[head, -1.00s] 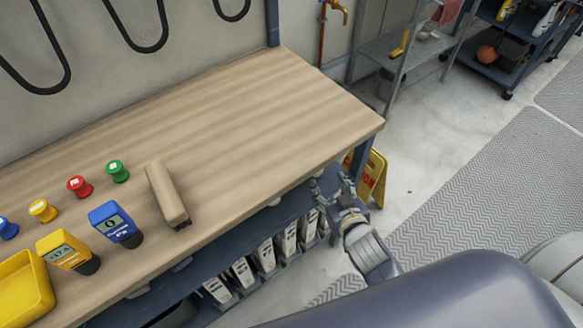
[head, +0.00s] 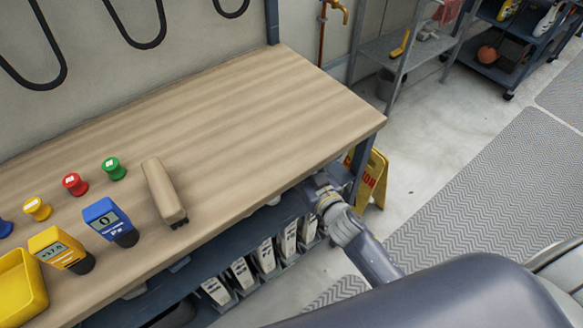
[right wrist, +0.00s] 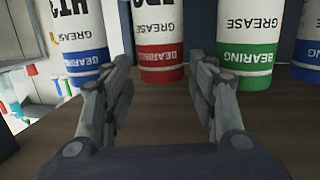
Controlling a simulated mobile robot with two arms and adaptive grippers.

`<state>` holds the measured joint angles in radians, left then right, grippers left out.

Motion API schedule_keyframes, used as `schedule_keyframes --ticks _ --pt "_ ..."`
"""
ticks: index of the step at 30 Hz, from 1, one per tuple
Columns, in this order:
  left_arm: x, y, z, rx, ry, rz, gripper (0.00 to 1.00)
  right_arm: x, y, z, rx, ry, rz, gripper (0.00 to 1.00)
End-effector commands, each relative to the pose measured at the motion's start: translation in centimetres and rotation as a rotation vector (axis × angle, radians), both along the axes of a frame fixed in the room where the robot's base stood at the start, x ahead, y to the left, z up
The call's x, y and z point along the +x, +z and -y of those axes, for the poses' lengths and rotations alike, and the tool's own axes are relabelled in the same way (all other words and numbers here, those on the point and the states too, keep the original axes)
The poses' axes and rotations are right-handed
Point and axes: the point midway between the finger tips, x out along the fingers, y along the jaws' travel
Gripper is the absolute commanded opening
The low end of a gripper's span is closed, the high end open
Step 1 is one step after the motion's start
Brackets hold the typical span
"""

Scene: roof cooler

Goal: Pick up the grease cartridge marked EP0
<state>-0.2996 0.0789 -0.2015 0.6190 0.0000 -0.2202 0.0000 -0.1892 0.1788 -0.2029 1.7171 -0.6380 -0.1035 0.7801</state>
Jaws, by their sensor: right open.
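My right gripper (right wrist: 160,85) is open and empty in the right wrist view, its two fingers spread. A grease cartridge with a red band (right wrist: 160,60) stands upright just beyond, about centred between the fingertips. Its lettering appears upside down, and its large marking is cut off by the top edge, so I cannot read it fully. A green-banded cartridge (right wrist: 247,50) stands to its right and a blue-banded one (right wrist: 80,40) to its left. In the head view my right gripper (head: 318,184) is at the bench's right end, just below the top, partly hidden. My left gripper is not in view.
The wooden bench top (head: 230,110) overhangs the lower shelf (head: 190,290), which carries several grey-white bins (head: 265,255). A yellow caution sign (head: 373,180) stands close to the bench's right end. Another blue-banded cartridge (right wrist: 308,60) is at the far right in the wrist view.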

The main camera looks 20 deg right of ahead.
Motion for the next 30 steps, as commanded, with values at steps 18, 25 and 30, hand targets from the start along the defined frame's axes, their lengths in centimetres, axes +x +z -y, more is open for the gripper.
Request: schedule_keyframes --ticks 18,25,30 --pt "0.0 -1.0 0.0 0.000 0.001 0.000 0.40 3.8 -0.3 -0.7 0.000 0.001 -0.001 0.41" --pt "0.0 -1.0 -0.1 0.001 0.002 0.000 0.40 3.7 -0.3 -0.7 0.000 0.001 0.000 0.00" --pt "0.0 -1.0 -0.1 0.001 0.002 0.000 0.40 3.8 -0.1 -0.8 0.001 0.002 0.003 0.00"
